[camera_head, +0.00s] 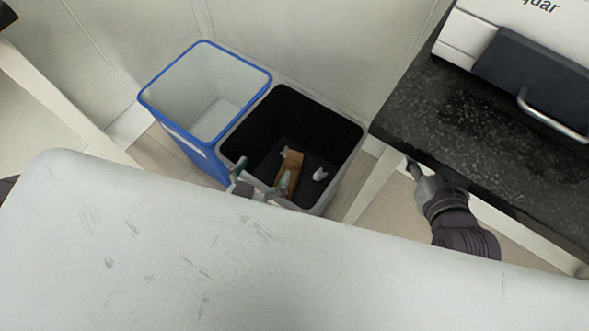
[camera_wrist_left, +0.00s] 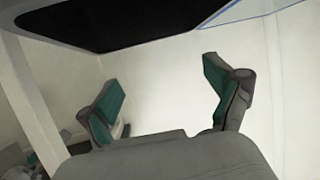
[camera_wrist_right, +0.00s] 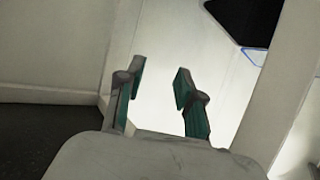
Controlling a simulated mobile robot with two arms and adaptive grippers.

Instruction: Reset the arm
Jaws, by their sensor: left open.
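My left gripper (camera_head: 261,176) is open at the near rim of the grey-rimmed bin in the head view. The left wrist view shows its green-padded fingers (camera_wrist_left: 161,75) spread wide with nothing between them. My right gripper (camera_head: 411,166) is beside the front edge of the dark counter in the head view, small and partly hidden. The right wrist view shows its fingers (camera_wrist_right: 160,80) apart and empty.
The grey-rimmed bin (camera_head: 350,150) has a black inside holding a brown box-like piece (camera_head: 291,165) and white scraps (camera_head: 320,174). A blue-rimmed bin (camera_head: 180,139) looks empty. A pale table (camera_head: 150,250) fills the foreground. The speckled dark counter (camera_head: 440,115) bears a white appliance (camera_head: 467,33).

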